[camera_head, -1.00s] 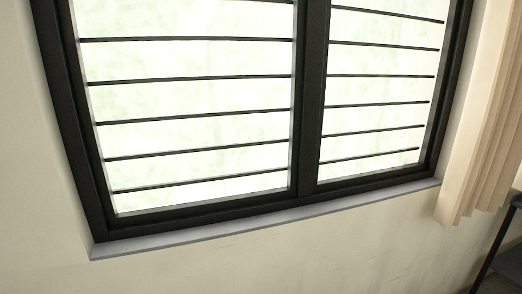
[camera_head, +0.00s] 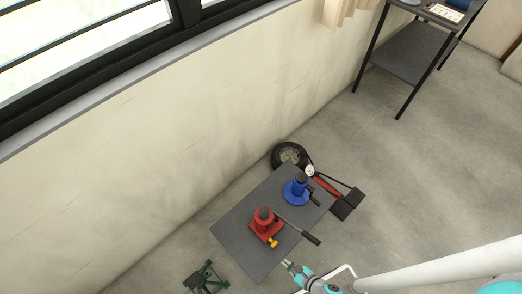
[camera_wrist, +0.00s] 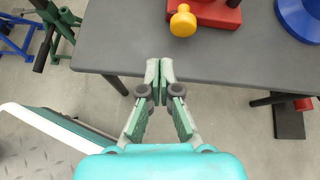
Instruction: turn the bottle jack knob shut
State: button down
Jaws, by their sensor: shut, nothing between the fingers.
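A red bottle jack (camera_head: 264,217) with a black top stands on a dark grey table. Its yellow knob (camera_head: 273,242) sticks out low on the side facing my arm. In the wrist view the knob (camera_wrist: 183,21) is at the top, beside part of the red base (camera_wrist: 220,12). My gripper (camera_wrist: 160,66) is shut and empty. Its fingertips overlap the table's near edge in the wrist view, short of the knob and apart from it. In the head view my gripper (camera_head: 287,264) is at the table's near edge, below and right of the knob.
A blue jack (camera_head: 297,190) stands on the same table (camera_head: 235,225), with a black handle (camera_head: 311,239) lying near the edge. A tyre (camera_head: 290,155) and a red tool (camera_head: 326,187) lie beyond it. A green stand (camera_head: 205,278) is at the left. A wall is close behind.

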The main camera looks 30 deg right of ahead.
jog(key=shift+w+d+m+t, duration=0.5)
jog(key=shift+w+d+m, duration=0.4)
jog(key=shift+d, duration=0.05)
send_over(278, 248)
jog(key=shift+s+a+r, duration=0.15)
jog(key=shift+s+a, duration=0.05)
jog(key=shift+a, duration=0.15)
dwell(0.9)
jog(key=shift+w+d, duration=0.15)
jog(key=shift+d, duration=0.2)
dwell(0.4)
dwell(0.4)
jog(key=shift+r, duration=0.25)
jog(key=s+d, duration=0.2)
jog(key=s, duration=0.3)
jog(key=shift+s, duration=0.35)
